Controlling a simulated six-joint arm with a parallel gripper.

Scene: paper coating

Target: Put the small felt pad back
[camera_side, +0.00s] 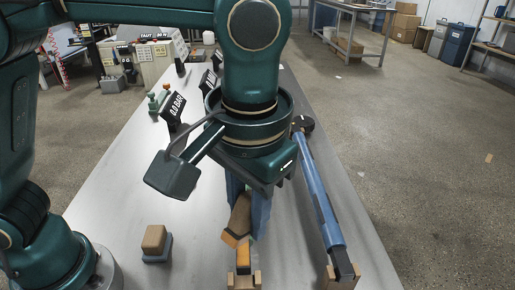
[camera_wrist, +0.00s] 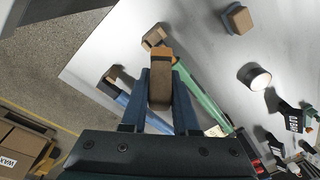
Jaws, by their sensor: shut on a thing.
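My gripper (camera_side: 245,208) is shut on a felt pad (camera_side: 238,216), a brown block with an orange end. The pad hangs tilted between the blue fingers, orange end down, above the near part of the bench. In the wrist view, the pad (camera_wrist: 160,85) sits between both fingertips (camera_wrist: 161,72), orange end outward. A second block, tan on a blue-grey base (camera_side: 155,240), stands apart to the left.
A blue bar (camera_side: 318,190) lies to the right, its dark end in another wooden cradle (camera_side: 341,279). A green bar (camera_wrist: 203,98) shows in the wrist view. A white round thing (camera_wrist: 257,78) and black gauge signs (camera_side: 173,109) stand farther off. The left bench is mostly clear.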

